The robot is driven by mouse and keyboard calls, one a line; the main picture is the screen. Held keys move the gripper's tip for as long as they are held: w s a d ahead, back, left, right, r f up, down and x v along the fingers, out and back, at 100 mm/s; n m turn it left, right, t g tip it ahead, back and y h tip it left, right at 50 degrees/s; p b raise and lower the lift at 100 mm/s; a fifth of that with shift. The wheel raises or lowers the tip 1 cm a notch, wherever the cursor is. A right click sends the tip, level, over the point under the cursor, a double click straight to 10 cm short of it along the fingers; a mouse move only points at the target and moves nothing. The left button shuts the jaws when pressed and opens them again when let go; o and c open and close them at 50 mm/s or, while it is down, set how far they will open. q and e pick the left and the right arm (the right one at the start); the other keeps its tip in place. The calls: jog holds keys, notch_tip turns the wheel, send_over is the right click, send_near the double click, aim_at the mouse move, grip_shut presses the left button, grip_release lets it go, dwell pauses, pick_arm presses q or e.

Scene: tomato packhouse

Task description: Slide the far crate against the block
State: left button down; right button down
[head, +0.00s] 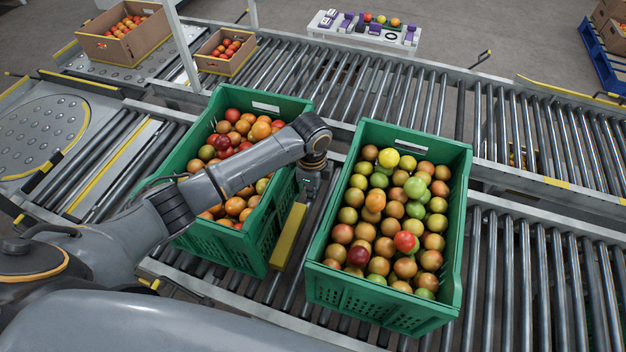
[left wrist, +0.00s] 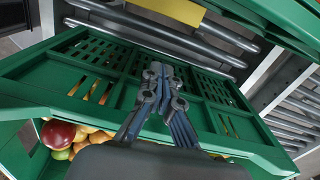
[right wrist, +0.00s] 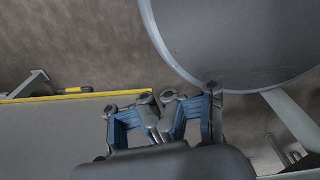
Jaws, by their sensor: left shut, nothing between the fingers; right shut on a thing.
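Two green slotted crates of tomatoes stand on the near roller conveyor: a left crate (head: 262,240) and a right crate (head: 392,304). A long yellow block (head: 289,236) lies in the gap between them, close to the left crate; whether they touch is unclear. A gap shows between it and the right crate. The left wrist view also shows the block (left wrist: 172,10). My left gripper (head: 308,190) is low in this gap, shut and empty, its fingers (left wrist: 165,88) in front of a slotted crate wall (left wrist: 110,75). My right gripper (right wrist: 160,98) is shut; what it holds cannot be made out.
A second roller conveyor (head: 440,100) runs behind, with cardboard boxes (head: 125,38) of tomatoes at back left and a white tray (head: 362,30) beyond. Bare rollers (head: 545,280) lie right of the right crate. My left arm crosses over the left crate.

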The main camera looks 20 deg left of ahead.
pick_arm(q)
jog(key=shift+w+d+f+p, duration=0.15)
jog(key=shift+d+f, duration=0.2)
jog(key=shift+d, duration=0.3)
jog(key=shift+s+d+f+p, duration=0.15)
jog(key=shift+d+f, duration=0.2)
jog(key=shift+d, duration=0.35)
jog(key=shift+w+d+f+p, duration=0.15)
jog(key=shift+d+f, duration=0.2)
jog(key=shift+d, duration=0.3)
